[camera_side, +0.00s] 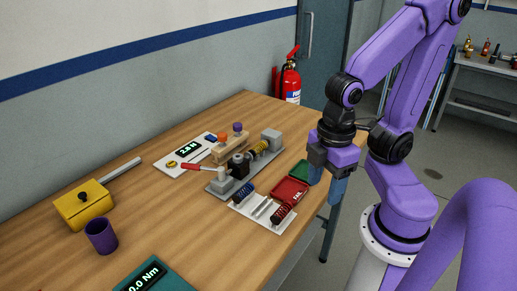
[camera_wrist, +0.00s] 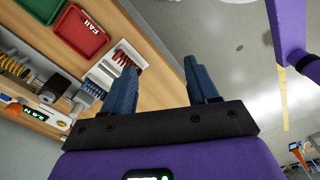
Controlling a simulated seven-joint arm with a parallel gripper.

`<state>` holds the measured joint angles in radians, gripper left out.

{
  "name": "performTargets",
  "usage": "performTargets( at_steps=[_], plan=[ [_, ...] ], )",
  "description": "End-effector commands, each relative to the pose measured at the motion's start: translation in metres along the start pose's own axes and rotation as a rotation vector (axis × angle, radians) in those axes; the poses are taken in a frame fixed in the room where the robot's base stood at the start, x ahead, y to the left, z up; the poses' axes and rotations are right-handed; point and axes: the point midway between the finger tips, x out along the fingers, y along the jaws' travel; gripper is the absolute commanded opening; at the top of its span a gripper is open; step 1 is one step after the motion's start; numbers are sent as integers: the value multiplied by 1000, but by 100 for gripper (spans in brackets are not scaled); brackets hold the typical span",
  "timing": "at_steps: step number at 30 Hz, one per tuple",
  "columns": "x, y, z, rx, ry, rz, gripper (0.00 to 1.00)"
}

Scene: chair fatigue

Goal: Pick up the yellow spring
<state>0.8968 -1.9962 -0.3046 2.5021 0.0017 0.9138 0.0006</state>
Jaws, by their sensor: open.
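The yellow spring (camera_side: 260,149) lies in the grey test fixture (camera_side: 222,186) on the table, between a dark clamp part and a grey block. In the wrist view the yellow spring (camera_wrist: 14,66) shows near the left edge.
A white rack (camera_side: 252,217) holds a blue spring (camera_side: 244,193) and a red spring (camera_side: 281,213). A red tray (camera_side: 290,190) and a green tray (camera_side: 300,170) lie near my gripper. A wooden stand (camera_side: 230,149), scale (camera_side: 185,153) and red-handled lever (camera_side: 197,167) are close to the fixture.

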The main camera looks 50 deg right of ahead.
Motion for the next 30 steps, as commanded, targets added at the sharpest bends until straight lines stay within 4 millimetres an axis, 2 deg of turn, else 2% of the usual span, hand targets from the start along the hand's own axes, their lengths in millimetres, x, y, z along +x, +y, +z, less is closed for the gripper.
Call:
performTargets(
  at_steps=[7,11,21,30],
  plan=[
    [0,3,-2,-4,0,6,59],
    [-2,20,-11,-30,-3,36,59],
    [-14,108,-41,-175,-62,184,59],
    [-28,187,-45,-301,-183,289,59]
  ],
)
